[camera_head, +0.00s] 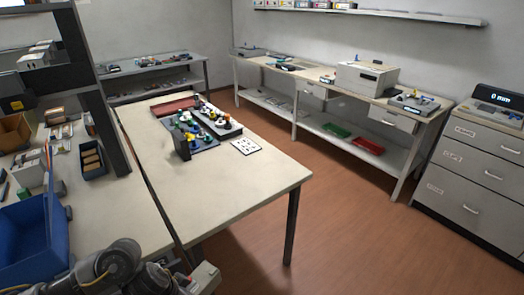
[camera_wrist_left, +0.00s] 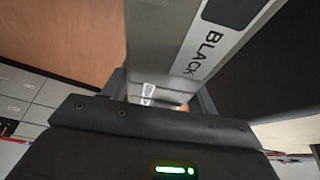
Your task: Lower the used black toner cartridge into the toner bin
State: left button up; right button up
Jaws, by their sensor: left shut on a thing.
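A grey cartridge (camera_wrist_left: 160,40) with a white label reading BLACK fills the upper middle of the left wrist view. My left gripper (camera_wrist_left: 160,92) is shut on it, with a dark finger on either side. In the head view my left arm comes in at the bottom left, and a pale block (camera_head: 205,278) beside its wrist at the bottom edge is probably this cartridge. A large blue bin (camera_head: 52,238) stands at the left edge, left of my arm; I cannot read any label that marks it as the toner bin. My right gripper is not in view.
A pale table (camera_head: 255,175) holds knobbed fixtures (camera_head: 195,130) and a white card (camera_head: 245,146). On the left bench, a small blue bin (camera_head: 93,160) stands near a dark upright frame (camera_head: 110,130). Wooden floor (camera_head: 350,230) is clear at right.

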pick_arm(q)
jog(key=s+a+f, duration=0.3)
jog(key=a+f, duration=0.4)
jog(key=a, duration=0.1)
jog(key=shift+f+b, duration=0.35)
jog(key=shift+b, duration=0.05)
jog(key=shift+o, duration=0.2)
jog(key=shift+s+a+f, duration=0.15)
jog(key=shift+a+f, duration=0.2)
jog(key=shift+a, duration=0.25)
jog(key=shift+f, duration=0.1)
